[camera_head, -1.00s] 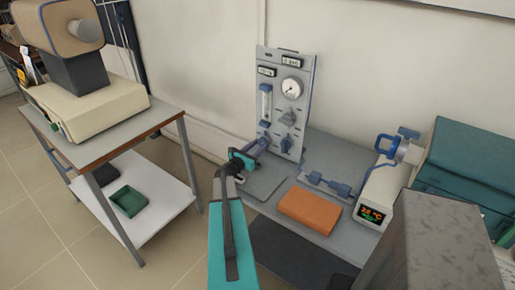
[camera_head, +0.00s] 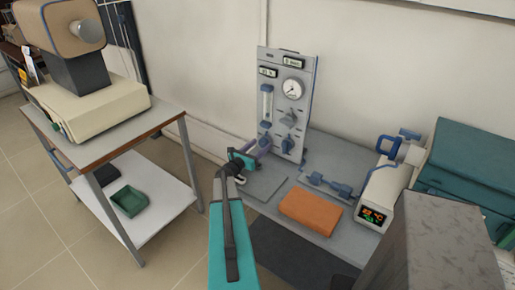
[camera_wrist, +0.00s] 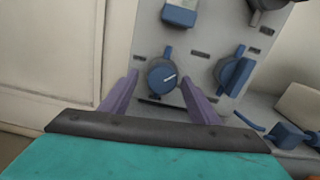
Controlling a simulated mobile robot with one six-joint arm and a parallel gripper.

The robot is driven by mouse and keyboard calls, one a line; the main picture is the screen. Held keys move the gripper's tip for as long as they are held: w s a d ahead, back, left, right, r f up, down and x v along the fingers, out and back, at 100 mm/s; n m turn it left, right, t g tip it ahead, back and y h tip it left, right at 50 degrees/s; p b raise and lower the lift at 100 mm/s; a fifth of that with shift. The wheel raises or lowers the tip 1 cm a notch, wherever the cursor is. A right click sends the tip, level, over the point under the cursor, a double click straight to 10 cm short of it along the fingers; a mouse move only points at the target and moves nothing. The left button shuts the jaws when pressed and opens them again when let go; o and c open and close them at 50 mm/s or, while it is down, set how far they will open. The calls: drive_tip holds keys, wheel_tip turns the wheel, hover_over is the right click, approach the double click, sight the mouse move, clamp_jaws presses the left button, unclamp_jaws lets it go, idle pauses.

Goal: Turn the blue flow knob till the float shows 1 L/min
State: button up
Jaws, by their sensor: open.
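The grey gas panel (camera_head: 308,82) stands upright against the wall at the back of the bench. Its clear flow tube (camera_head: 267,102) is on the left side; the float's height is too small to read. In the wrist view, the round blue flow knob (camera_wrist: 162,78) with a pale mark lies below the blue block (camera_wrist: 180,14). My gripper (camera_wrist: 160,82) is open, its purple fingertips on either side of the knob, with a visible gap on each side. In the head view, my gripper (camera_head: 262,145) is at the panel's lower left and largely hides the knob.
Another blue knob (camera_wrist: 233,72) sits right of the flow knob, close to the right finger. A cart (camera_head: 105,150) stands left.

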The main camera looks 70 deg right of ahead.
drive_tip(key=shift+a, duration=0.1)
drive_tip(key=shift+b+v, duration=0.35)
drive_tip(key=shift+v, duration=0.55)
drive_tip(key=b+v, duration=0.3)
drive_tip(key=v, duration=0.8)
drive_tip(key=shift+w+a, duration=0.1)
drive_tip(key=shift+a, duration=0.25)
drive_tip(key=shift+f+b, duration=0.2)
drive_tip(key=shift+b, duration=0.35)
drive_tip(key=shift+s+d+f+n+b, duration=0.15)
drive_tip(key=shift+s+n+b, duration=0.15)
drive_tip(key=shift+b, duration=0.5)
drive_tip(key=shift+d, duration=0.1)
